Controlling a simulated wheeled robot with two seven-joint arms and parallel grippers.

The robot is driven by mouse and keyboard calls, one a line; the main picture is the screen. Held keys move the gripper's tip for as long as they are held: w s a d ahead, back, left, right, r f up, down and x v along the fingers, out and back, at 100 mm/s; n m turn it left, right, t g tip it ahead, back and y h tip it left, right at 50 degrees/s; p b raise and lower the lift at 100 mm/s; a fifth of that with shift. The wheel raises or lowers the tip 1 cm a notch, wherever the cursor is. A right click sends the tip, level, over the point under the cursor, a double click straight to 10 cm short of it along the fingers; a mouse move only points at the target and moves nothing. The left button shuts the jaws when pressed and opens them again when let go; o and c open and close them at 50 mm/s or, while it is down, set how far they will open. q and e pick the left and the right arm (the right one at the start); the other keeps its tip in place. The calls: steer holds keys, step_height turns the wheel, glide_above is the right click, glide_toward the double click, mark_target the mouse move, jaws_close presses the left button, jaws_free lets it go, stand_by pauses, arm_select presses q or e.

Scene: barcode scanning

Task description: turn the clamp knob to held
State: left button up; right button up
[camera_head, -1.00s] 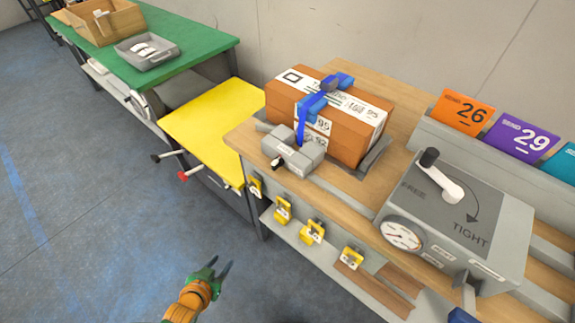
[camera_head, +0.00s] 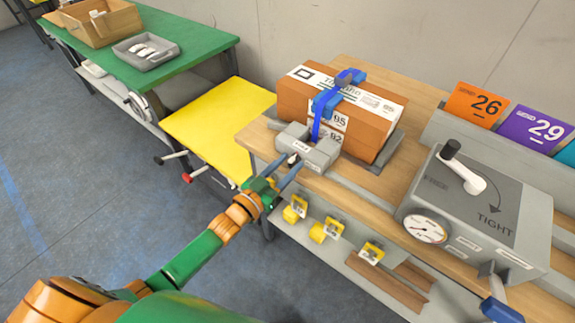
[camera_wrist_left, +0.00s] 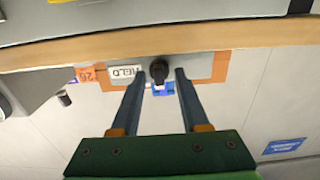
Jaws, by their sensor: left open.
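The clamp block (camera_head: 318,146) is a small grey housing at the front edge of the wooden bench, in front of the strapped brown carton (camera_head: 352,128). Its small dark clamp knob (camera_head: 293,159) faces the front. My left gripper (camera_head: 287,170) is open, with its two fingers reaching toward the knob. In the left wrist view the black knob (camera_wrist_left: 159,70) shows between the open fingertips, with a gap on each side. A HELD label (camera_wrist_left: 125,73) sits beside it. I cannot tell how the knob is turned. My right gripper is not in view.
A grey tension box (camera_head: 478,215) with a white crank and a round gauge (camera_head: 425,229) stands on the right of the bench. A yellow table (camera_head: 215,120) and a green table (camera_head: 120,50) stand to the left.

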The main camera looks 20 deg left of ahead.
arm_select(q)
steer(key=shift+c, duration=0.2)
jaws_close()
steer(key=m, duration=0.4)
steer(key=shift+d+m, duration=0.1)
steer(key=shift+m, duration=0.2)
steer(key=m, duration=0.4)
steer(key=shift+f+m, duration=0.1)
steer(key=shift+m, duration=0.2)
steer(key=m, duration=0.4)
steer(key=shift+d+f+m, duration=0.1)
steer(key=shift+m, duration=0.2)
steer(key=shift+m+b, duration=0.65)
steer(key=shift+m, duration=1.45)
